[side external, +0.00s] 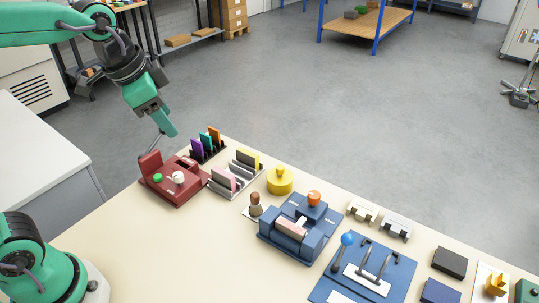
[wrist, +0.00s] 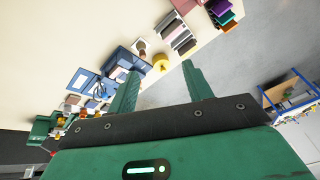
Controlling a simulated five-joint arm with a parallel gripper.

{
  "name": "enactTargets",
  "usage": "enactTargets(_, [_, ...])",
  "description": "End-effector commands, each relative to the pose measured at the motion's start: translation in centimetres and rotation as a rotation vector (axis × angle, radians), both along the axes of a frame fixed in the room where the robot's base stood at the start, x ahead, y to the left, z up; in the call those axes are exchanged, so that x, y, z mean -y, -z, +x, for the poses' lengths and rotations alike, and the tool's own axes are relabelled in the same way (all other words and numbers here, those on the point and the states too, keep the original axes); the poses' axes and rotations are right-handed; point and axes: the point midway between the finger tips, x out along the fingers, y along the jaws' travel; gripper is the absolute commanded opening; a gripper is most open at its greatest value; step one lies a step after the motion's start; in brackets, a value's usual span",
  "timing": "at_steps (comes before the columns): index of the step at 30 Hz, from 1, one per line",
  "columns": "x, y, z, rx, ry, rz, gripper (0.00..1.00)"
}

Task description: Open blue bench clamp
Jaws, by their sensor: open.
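The blue bench clamp (side external: 268,242) stands on the bench right of centre in the side view. A pale pink block (side external: 291,227) lies between its blue walls, and an orange knob (side external: 314,198) stands at its back. In the wrist view the clamp (wrist: 117,62) is small, left of the fingers. My gripper (side external: 164,137) is high at the upper left, above and behind the dark red device and well away from the clamp. In the wrist view its two green fingers (wrist: 160,70) are spread apart with nothing between them.
The dark red device (side external: 178,190), coloured upright plates (side external: 208,143), a grey rack (side external: 236,178), a yellow round part (side external: 280,181) and a brown-topped peg (side external: 255,204) lie between my gripper and the clamp. A blue plate with a ball-topped lever (side external: 348,240) sits right of the clamp.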

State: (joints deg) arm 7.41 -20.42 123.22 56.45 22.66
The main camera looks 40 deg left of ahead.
Motion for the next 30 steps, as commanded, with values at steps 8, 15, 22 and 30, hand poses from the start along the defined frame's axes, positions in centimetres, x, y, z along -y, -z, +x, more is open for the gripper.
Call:
enactTargets(8, [3.5,0.2,5.4,-0.062,0.277,0.080,0.50])
enactTargets(15, [7.0,1.5,9.7,-0.108,0.516,0.140,0.50])
enactTargets(22, [10.8,3.7,13.3,-0.150,0.748,0.192,0.50])
enactTargets(30, [15.7,7.5,16.8,-0.196,1.024,0.242,0.50])
